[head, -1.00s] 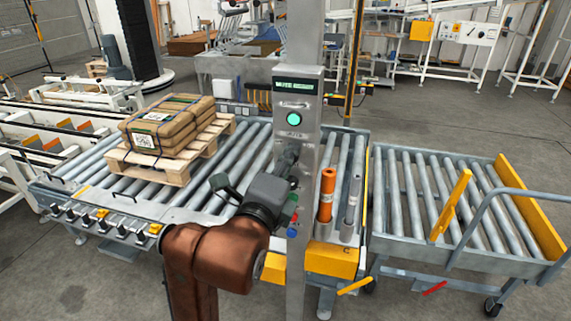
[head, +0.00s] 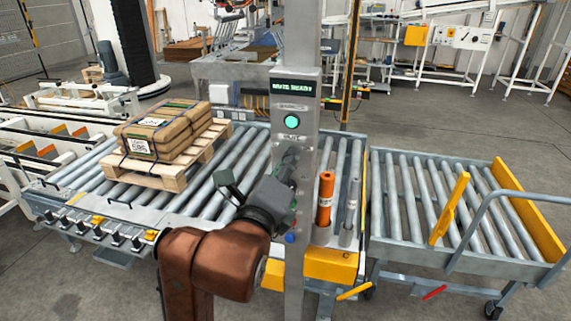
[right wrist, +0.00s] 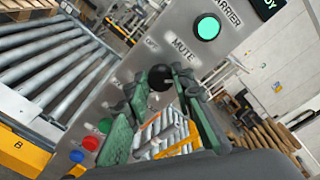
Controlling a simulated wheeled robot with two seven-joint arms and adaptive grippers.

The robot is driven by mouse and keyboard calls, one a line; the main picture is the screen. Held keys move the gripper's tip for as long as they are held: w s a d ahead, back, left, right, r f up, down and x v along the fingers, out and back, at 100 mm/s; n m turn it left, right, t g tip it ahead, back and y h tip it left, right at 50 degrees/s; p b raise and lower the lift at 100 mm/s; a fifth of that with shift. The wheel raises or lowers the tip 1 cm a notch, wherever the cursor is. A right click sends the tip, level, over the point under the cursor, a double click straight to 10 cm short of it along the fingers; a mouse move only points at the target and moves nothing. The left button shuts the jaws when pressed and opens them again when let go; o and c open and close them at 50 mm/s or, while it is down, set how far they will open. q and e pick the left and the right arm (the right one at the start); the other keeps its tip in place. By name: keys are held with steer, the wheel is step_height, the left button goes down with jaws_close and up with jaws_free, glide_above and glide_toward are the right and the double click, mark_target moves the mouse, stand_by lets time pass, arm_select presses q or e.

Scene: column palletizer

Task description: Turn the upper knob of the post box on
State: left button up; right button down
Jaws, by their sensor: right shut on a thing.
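The post box (head: 297,100) is a grey metal column panel with a small display and a lit green button (head: 292,121). Its upper knob (right wrist: 160,77) is a black round knob beside the MUTE and OFF lettering in the right wrist view. My right gripper (right wrist: 162,86) has its green-padded fingers on either side of this knob and is shut on it. In the head view my right gripper (head: 287,160) is against the post's front and hides the knob. The knob's exact turn angle is hard to tell. My left gripper is not in view.
Green (right wrist: 105,125), red (right wrist: 90,143) and blue (right wrist: 77,156) buttons sit lower on the panel. An orange cylinder (head: 325,200) stands right of the post. A roller conveyor (head: 235,165) carries a pallet (head: 160,172) with brown sacks (head: 165,130). A roller cart (head: 500,245) is at right.

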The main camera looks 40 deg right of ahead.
steer(key=c, duration=1.7)
jaws_free()
steer(key=shift+o, duration=0.2)
steer(key=v, duration=1.2)
